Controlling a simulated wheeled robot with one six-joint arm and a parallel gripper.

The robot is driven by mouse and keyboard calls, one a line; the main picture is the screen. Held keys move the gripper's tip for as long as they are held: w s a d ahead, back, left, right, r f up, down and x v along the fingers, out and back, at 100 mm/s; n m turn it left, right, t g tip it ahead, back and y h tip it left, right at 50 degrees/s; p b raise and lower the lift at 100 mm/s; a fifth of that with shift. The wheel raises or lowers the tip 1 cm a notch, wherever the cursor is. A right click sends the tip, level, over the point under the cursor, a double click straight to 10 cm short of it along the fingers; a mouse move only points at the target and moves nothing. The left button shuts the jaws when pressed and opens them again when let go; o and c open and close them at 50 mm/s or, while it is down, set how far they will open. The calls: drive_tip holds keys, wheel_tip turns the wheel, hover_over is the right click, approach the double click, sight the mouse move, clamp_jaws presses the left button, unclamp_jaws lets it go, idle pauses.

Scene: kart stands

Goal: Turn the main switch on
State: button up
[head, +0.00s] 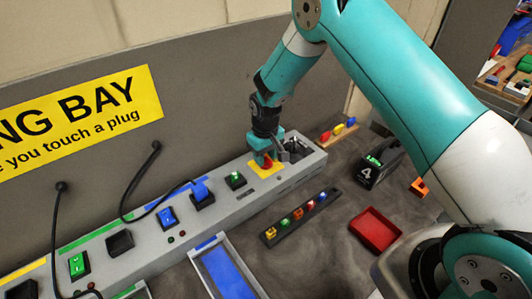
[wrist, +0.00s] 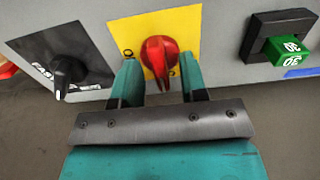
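The main switch is a red rotary knob (head: 267,161) on a yellow plate (head: 259,173) near the right end of the long grey panel. In the wrist view the red knob (wrist: 158,58) stands with its grip pointing roughly up and down the picture, on the yellow plate (wrist: 188,28). Small marks on the plate are partly hidden and unreadable. My gripper (head: 266,154) is at the knob. In the wrist view my gripper (wrist: 158,78) is open, with one teal finger on each side of the knob's lower part. Gaps show, and no firm grip is visible.
A black knob (wrist: 64,70) on a black plate and a green block plug (wrist: 285,50) in a socket flank the switch. A strip of coloured pieces (head: 300,215), a red tray (head: 375,230) and a black charger marked 4 (head: 378,165) lie in front.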

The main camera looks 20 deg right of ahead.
clamp_jaws()
